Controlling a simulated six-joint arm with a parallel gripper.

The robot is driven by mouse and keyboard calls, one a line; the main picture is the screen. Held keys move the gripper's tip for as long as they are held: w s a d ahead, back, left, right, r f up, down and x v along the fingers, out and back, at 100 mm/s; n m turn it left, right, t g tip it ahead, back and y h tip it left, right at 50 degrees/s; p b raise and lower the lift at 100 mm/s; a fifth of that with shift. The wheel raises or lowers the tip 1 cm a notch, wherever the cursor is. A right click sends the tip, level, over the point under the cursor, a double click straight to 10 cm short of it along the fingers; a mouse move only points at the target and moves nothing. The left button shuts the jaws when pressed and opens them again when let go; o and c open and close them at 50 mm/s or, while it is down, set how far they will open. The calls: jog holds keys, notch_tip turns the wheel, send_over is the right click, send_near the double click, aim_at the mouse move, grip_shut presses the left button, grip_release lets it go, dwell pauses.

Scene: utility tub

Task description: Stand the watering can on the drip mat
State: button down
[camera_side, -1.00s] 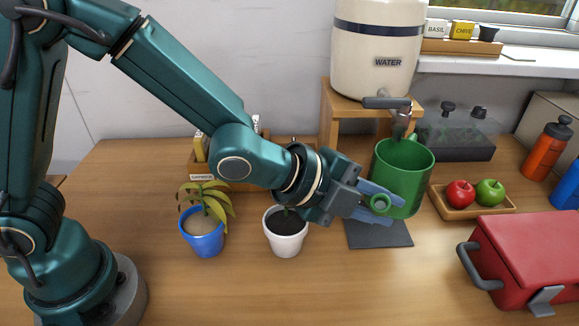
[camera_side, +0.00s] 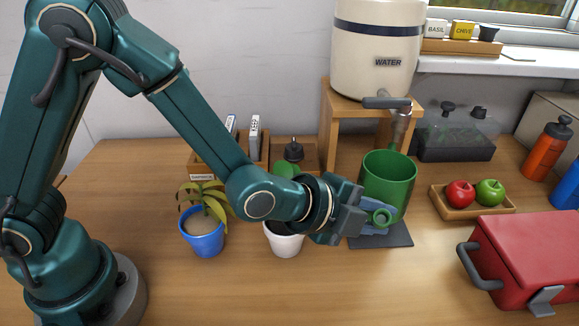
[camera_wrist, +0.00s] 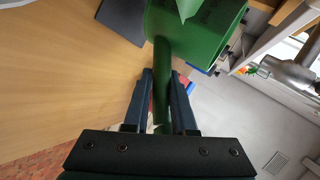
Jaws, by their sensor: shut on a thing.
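The green watering can (camera_side: 388,178) looks upright in the side view, its open top below the tap. Its round-ended green handle (camera_side: 382,217) points toward the camera. My gripper (camera_side: 376,222) is shut on that handle; in the wrist view the fingers (camera_wrist: 162,78) close on both sides of the green bar (camera_wrist: 162,58). The dark drip mat (camera_side: 398,238) lies flat on the table under the can. The can's base is low over the mat, but I cannot tell whether it touches. The can's body (camera_wrist: 192,35) and the mat (camera_wrist: 121,17) show in the wrist view.
The cream water dispenser (camera_side: 376,60) stands on a wooden stand (camera_side: 340,120), its tap (camera_side: 388,103) above the can. A fruit tray (camera_side: 471,208) and red box (camera_side: 530,255) are right. White (camera_side: 285,244) and blue (camera_side: 204,243) pots are left. The front table is clear.

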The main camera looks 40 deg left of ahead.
jog(key=shift+f, duration=2)
jog(key=shift+f, duration=0.1)
jog(key=c, duration=0.7)
grip_release()
jog(key=shift+c, duration=0.2)
